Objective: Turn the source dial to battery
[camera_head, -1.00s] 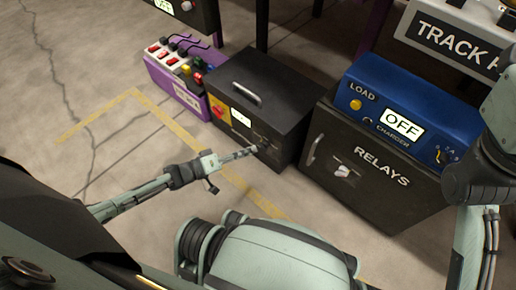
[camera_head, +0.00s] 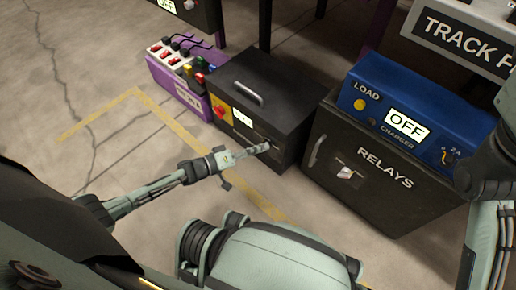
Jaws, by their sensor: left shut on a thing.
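A black box (camera_head: 281,100) with a grey top handle stands on the floor in the middle. Its front carries a red-and-yellow switch (camera_head: 221,110), a white label (camera_head: 243,117) too small to read, and a small dark dial (camera_head: 273,141) at the right. My left gripper (camera_head: 266,147) reaches in from the left, its fingers shut on the dial at the box's front. The fingers mostly hide the dial, and I cannot read its setting. My right gripper is out of view; only part of that arm shows at the right edge.
A black RELAYS cabinet (camera_head: 385,190) stands close on the right, with a blue charger (camera_head: 440,112) on it showing OFF. A purple box (camera_head: 178,88) with red switches stands at the left. Yellow tape marks the open concrete floor in front.

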